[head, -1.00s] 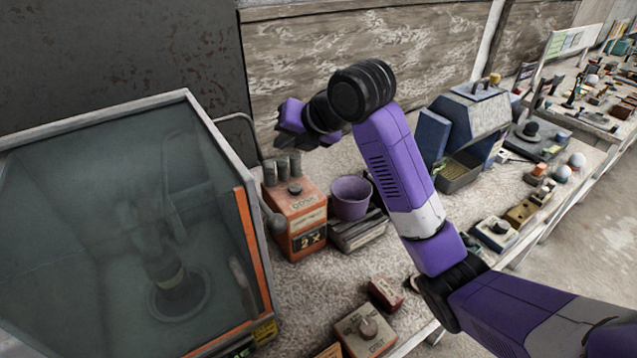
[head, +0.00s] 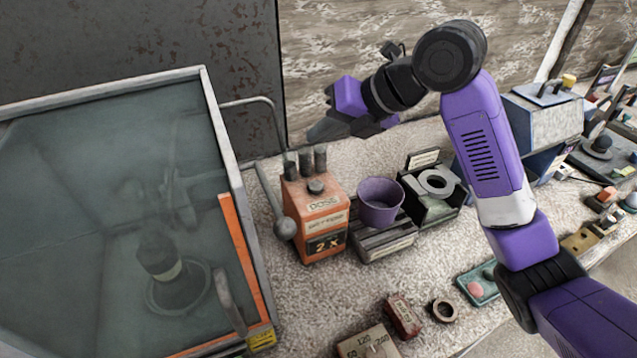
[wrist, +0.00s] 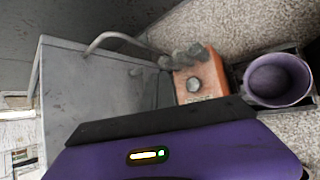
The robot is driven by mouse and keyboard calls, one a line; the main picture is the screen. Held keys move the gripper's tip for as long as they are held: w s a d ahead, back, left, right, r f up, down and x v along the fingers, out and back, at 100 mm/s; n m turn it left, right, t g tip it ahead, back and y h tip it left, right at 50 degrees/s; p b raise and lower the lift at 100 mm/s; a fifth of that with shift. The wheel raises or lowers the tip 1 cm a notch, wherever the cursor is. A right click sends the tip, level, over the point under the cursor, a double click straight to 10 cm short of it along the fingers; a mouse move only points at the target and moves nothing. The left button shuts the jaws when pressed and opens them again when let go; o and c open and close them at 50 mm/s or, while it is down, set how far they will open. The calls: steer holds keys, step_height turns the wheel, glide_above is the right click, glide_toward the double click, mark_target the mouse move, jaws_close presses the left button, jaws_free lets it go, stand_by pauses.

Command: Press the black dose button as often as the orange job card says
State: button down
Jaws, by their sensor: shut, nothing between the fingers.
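The orange dose box (head: 295,222) stands on the bench beside the glass cabinet. A dark plate (head: 327,243) lower down reads "2 X"; I cannot tell if this is the job card. My gripper (head: 322,130) is shut and empty, above and behind the box, apart from the button. In the wrist view, the button (wrist: 194,85) shows beyond my gripper's dark edge, and the lower front of the box is hidden.
The glass cabinet (head: 208,95) stands close on the left, with a grey ball-ended lever (head: 284,228) between it and the box. A purple cup (head: 379,203) and a black tray with a white ring (head: 434,183) stand to the right. Small boxes (head: 403,315) lie in front.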

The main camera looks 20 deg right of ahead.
mark_target(320, 187)
step_height(320, 187, down, 8)
steer(key=b, duration=0.5)
steer(key=shift+a+f, duration=0.1)
steer(key=shift+f, duration=0.3)
steer(key=shift+f+b, duration=0.1)
steer(key=shift+b, duration=0.25)
stand_by(1.4)
steer(key=shift+f+b, duration=0.3)
steer(key=shift+b, duration=0.1)
steer(key=shift+f+b, duration=0.55)
steer(key=shift+b, duration=0.05)
stand_by(0.7)
steer(key=shift+r, duration=0.15)
steer(key=shift+r+p, duration=0.45)
steer(key=shift+r, duration=0.35)
steer(key=shift+r+p, duration=1.4)
steer(key=shift+r, duration=1.15)
